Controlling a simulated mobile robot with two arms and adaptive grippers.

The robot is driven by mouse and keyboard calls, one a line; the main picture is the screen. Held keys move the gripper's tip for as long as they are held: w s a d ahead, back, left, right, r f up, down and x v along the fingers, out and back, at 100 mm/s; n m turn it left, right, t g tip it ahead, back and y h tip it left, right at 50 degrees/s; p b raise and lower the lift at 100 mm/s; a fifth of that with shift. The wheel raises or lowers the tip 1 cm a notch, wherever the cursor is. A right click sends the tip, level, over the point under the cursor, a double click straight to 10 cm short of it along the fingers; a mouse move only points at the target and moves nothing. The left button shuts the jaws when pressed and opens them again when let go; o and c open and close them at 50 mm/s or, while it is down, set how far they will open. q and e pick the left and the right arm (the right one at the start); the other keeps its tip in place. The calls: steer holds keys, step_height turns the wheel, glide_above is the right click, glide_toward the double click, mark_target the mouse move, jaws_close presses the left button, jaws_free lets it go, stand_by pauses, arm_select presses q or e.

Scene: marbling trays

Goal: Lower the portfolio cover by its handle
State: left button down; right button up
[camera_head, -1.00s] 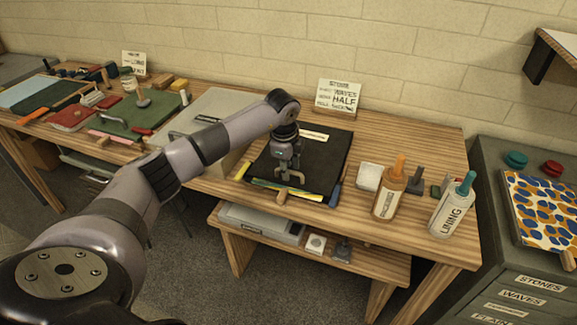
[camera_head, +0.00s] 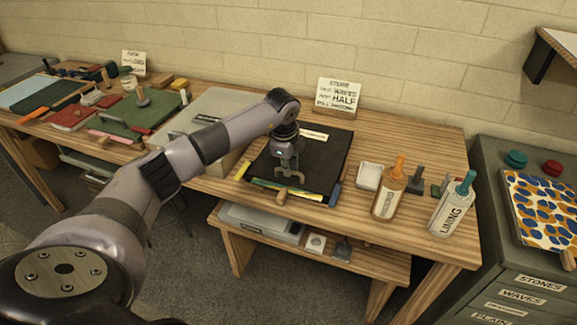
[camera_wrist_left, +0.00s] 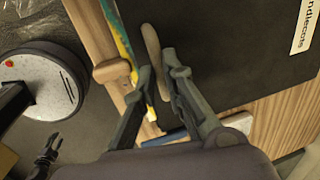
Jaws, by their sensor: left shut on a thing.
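The black portfolio cover (camera_head: 325,158) lies close to flat on the wooden table, with a white label near its far edge. Whether a small gap stays under its front edge, I cannot tell. Yellow and blue sheet edges (camera_head: 262,184) show along the front. My left gripper (camera_head: 290,177) is over the front edge. In the left wrist view, its fingers (camera_wrist_left: 160,84) are shut on the brown handle (camera_wrist_left: 151,42), which sticks out between them beside the dark cover (camera_wrist_left: 225,45).
A wooden knob (camera_head: 282,197) sits at the table's front edge, close to the gripper. A white dish (camera_head: 368,176) and bottles (camera_head: 387,198) stand right of the portfolio. A grey lidded box (camera_head: 215,112) is on its left. A sign (camera_head: 338,96) stands behind.

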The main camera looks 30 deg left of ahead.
arm_select(q)
steer(key=r, duration=0.2)
steer(key=w+r+p, duration=0.1)
steer(key=r, duration=0.2)
steer(key=shift+w+a, duration=0.1)
steer(key=shift+a, duration=0.05)
steer(key=c, duration=1.7)
jaws_free()
steer(key=shift+w+f, duration=0.1)
steer(key=shift+f, duration=0.05)
steer(key=shift+o, duration=0.2)
